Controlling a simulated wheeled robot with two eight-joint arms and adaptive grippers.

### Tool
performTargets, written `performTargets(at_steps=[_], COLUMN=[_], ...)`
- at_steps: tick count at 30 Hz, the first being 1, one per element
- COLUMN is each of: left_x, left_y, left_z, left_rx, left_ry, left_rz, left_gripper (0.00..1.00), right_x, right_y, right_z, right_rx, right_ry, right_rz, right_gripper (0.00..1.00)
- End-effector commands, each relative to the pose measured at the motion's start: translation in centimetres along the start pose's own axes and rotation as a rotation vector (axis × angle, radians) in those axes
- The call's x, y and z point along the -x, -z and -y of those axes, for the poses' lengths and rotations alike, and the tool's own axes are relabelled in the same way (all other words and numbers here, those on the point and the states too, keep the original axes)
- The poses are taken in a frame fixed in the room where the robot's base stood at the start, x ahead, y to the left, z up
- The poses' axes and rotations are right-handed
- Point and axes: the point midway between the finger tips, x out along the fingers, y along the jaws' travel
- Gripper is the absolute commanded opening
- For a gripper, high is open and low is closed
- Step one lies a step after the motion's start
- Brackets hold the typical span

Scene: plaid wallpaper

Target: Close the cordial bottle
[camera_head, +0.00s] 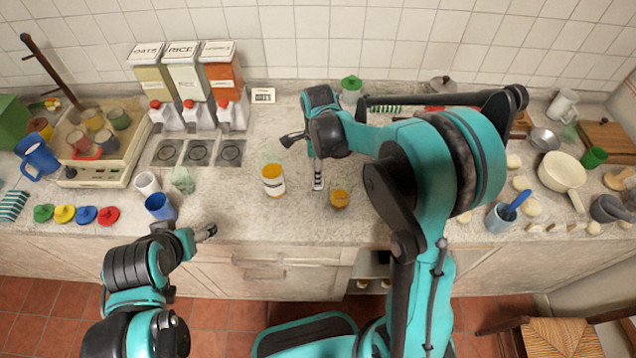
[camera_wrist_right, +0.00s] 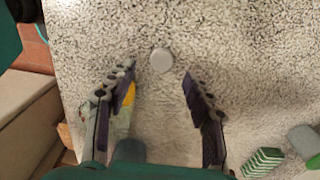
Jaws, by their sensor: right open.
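The cordial bottle (camera_head: 273,181), clear with amber contents and a pale label, stands upright mid-counter; I see no cap on its top. A glass (camera_head: 340,196) of amber liquid stands to its right. My right gripper (camera_head: 303,158) is open and empty, above the counter just right of the bottle. In the right wrist view, a small round grey cap-like disc (camera_wrist_right: 162,60) lies on the counter beyond the open fingers (camera_wrist_right: 158,85); I cannot pick it out in the head view. The left finger there partly hides something clear and yellow. My left gripper (camera_head: 206,232) is near the counter's front edge, its opening unclear.
A blue cup (camera_head: 160,207) and a white cup (camera_head: 147,184) stand left of the bottle. A green-lidded jar (camera_head: 351,86) stands behind my right gripper. The counter in front of the bottle is clear.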

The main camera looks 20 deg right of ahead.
Motion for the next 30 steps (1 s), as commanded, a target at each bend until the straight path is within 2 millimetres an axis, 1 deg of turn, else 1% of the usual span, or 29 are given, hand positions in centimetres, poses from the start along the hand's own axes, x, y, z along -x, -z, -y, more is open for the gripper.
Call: performTargets(at_steps=[2, 5, 9, 12, 15, 23, 29, 30], left_x=[-0.1, -0.5, -1.2, -1.5, -1.5, -1.4, -1.4, -1.4], left_y=[-0.1, -0.4, -0.9, -1.1, -1.1, -1.0, -1.0, -1.0], left_z=[0.0, 0.0, 0.0, 0.0, 0.0, 0.0, 0.0, 0.0], left_rx=[0.000, 0.000, 0.000, 0.000, 0.000, 0.000, 0.000, 0.000], left_ry=[0.000, 0.000, 0.000, 0.000, 0.000, 0.000, 0.000, 0.000], left_rz=[0.000, 0.000, 0.000, 0.000, 0.000, 0.000, 0.000, 0.000], left_gripper=[0.75, 0.75, 0.75, 0.75, 0.75, 0.75, 0.75, 0.75], right_x=[-0.4, -1.4, -3.7, -4.9, -5.3, -5.2, -5.2, -5.2], right_y=[-0.1, -0.2, -0.6, -0.5, -0.5, -0.5, -0.5, -0.5], right_z=[0.0, 0.1, 0.2, 0.2, 0.2, 0.2, 0.2, 0.2], right_rx=[0.000, 0.001, 0.001, 0.001, 0.000, 0.000, 0.000, 0.000], right_ry=[0.000, 0.000, 0.000, 0.000, 0.000, 0.000, 0.000, 0.000], right_rz=[0.000, 0.000, 0.000, 0.000, 0.000, 0.000, 0.000, 0.000], right_gripper=[0.52, 0.52, 0.52, 0.52, 0.52, 0.52, 0.19, 0.19])
